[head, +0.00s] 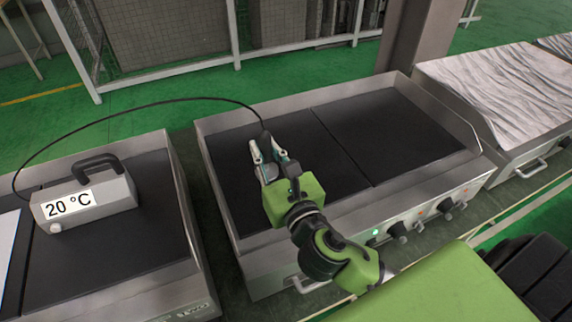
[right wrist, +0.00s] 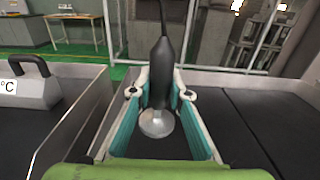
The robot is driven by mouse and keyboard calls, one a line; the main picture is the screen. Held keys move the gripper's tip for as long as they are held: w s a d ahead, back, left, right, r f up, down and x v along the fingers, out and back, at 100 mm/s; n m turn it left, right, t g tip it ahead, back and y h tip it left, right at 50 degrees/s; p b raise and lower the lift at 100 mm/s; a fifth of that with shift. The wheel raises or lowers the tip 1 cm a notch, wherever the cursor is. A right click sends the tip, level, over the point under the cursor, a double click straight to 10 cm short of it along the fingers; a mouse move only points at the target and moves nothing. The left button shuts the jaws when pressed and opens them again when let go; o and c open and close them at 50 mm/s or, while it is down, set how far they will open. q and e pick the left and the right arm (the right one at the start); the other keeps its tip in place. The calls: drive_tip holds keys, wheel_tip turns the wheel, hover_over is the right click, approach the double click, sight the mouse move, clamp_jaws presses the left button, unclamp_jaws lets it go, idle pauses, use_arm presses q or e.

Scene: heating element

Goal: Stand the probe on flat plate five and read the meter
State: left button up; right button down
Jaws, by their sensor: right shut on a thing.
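The probe (right wrist: 160,75) has a black handle and a round silver foot (right wrist: 156,123). My right gripper (head: 268,160) is shut on the probe and holds it upright over the left dark plate (head: 225,150) of the middle griddle. I cannot tell whether the foot touches the plate. In the head view the gripper hides most of the probe (head: 265,138). A black cable (head: 150,103) arches from it to the meter (head: 110,192), a grey box with a black handle showing 20 °C. I see no plate number. My left gripper is not in view.
The meter stands on the left griddle (head: 110,255). The middle griddle's right plate (head: 390,130) is bare. Its front has knobs (head: 398,229), and one lamp (head: 375,233) glows green. A griddle under a crinkled silvery cover (head: 500,90) stands at right. Raised metal walls edge the plates.

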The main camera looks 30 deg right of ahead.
drive_tip(key=w+d+f+b, duration=0.1)
drive_tip(key=w+d+f, duration=0.2)
drive_tip(key=f, duration=0.1)
drive_tip(key=w+d+f+b, duration=0.1)
drive_tip(key=w+d+f, duration=0.2)
drive_tip(key=f, duration=0.1)
drive_tip(key=w+d+f+b, duration=0.1)
drive_tip(key=w+d+f, duration=0.2)
drive_tip(key=f, duration=0.1)
drive_tip(key=shift+w+d+f, duration=0.2)
drive_tip(key=shift+w+d, duration=0.1)
drive_tip(key=shift+d, duration=0.1)
drive_tip(key=shift+f, duration=0.2)
drive_tip(key=shift+f, duration=0.1)
drive_tip(key=c, duration=1.9)
unclamp_jaws()
